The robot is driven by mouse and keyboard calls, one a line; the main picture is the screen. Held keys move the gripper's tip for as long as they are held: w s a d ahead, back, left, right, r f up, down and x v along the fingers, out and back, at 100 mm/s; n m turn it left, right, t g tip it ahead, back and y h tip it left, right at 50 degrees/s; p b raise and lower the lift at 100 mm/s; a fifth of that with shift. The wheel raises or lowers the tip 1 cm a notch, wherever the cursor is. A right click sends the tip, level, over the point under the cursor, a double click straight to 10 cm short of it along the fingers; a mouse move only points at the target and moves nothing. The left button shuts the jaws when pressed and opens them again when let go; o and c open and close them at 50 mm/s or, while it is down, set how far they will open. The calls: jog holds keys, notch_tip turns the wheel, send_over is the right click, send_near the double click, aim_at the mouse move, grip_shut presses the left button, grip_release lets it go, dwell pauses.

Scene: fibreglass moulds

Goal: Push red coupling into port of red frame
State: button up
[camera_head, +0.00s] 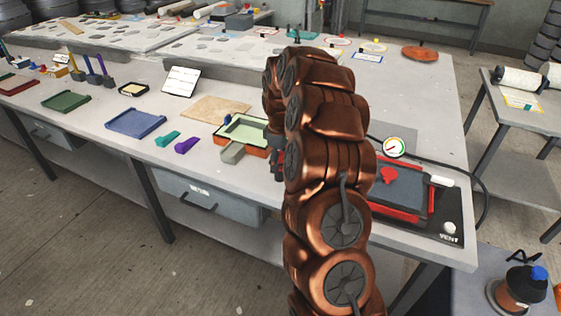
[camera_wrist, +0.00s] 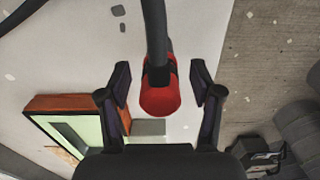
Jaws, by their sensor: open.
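The red coupling (camera_wrist: 160,97) shows in the wrist view on the end of a black hose. It lies between the two fingers of my gripper (camera_wrist: 160,75), which are open, with a gap visible on both sides. In the head view my arm hides most of my gripper, and I cannot make out the coupling clearly. The red frame (camera_head: 404,215) lies at the right end of the bench in the head view, around a dark grey panel with a red fitting (camera_head: 388,175) on it. My arm covers its left part. I cannot make out the port.
An orange tray (camera_head: 259,152) with a pale green inside is left of my arm; it also shows in the wrist view (camera_wrist: 70,102). A dial gauge (camera_head: 393,147) and a dark hose (camera_head: 470,178) are by the red frame. Purple (camera_head: 187,145) and teal pieces lie farther left.

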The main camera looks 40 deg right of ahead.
jog(key=shift+c, duration=0.4)
grip_shut()
jog(key=shift+r, duration=0.1)
dwell(0.3)
jog(key=shift+r+p, duration=0.35)
jog(key=shift+r, duration=2.55)
